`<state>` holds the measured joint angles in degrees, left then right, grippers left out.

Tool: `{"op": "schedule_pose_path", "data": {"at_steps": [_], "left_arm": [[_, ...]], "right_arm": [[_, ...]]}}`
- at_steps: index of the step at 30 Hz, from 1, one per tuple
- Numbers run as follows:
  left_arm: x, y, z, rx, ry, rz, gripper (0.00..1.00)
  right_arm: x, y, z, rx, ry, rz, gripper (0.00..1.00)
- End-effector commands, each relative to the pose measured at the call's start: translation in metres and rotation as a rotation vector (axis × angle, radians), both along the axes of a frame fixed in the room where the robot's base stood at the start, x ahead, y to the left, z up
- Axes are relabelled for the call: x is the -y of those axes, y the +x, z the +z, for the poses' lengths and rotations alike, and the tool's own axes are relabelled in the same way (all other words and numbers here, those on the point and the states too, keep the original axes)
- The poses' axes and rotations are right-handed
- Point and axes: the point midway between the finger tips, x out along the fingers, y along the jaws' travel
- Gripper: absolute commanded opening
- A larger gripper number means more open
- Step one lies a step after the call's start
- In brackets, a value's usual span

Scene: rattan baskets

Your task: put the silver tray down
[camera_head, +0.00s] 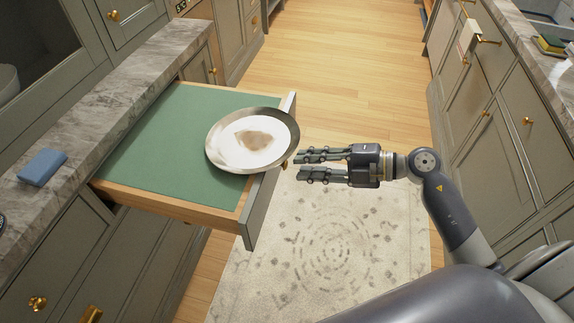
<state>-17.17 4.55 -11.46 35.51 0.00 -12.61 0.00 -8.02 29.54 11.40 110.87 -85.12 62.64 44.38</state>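The silver tray (219,150) is round and shiny, with a brownish reflection in its middle. It is at the right part of an open drawer (150,150) with a green lining, and its right side overlaps the drawer's front panel. I cannot tell whether it rests on the panel's edge. My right gripper (298,165) comes in from the right, just beyond the tray's lower right rim. Its two fingers point left, with a gap between them and nothing in it. They look apart from the tray. My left gripper is not in view.
A marble counter (110,95) with a blue sponge-like block (43,167) runs along the left. Another counter with drawers (490,50) stands at the right. A patterned rug (330,240) covers the wooden floor (340,50) between them. The drawer's left part is empty.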

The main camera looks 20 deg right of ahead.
Motion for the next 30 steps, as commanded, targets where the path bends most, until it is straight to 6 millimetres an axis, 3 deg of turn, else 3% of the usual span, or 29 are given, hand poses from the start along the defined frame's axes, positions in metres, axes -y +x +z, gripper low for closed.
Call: {"op": "schedule_pose_path", "data": {"at_steps": [7,17,21,23,26,29,30], "left_arm": [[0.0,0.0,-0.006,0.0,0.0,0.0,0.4],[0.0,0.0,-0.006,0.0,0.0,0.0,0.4],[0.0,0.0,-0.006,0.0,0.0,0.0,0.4],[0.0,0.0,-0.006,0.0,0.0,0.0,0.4],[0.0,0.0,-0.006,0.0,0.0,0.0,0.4],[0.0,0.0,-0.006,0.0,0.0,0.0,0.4],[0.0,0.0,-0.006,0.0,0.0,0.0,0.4]], "right_arm": [[0.03,-0.02,0.008,-0.002,-0.001,0.0,0.25],[0.035,-0.024,0.012,0.001,0.001,0.001,0.25],[0.038,-0.017,0.004,-0.012,0.064,-0.036,0.25],[0.043,-0.008,-0.007,-0.026,0.135,-0.085,0.25],[0.058,0.012,-0.04,-0.073,0.301,-0.23,0.25],[0.082,0.027,-0.1,-0.159,0.46,-0.444,0.25],[0.092,0.029,-0.13,-0.203,0.508,-0.536,0.25]]}}
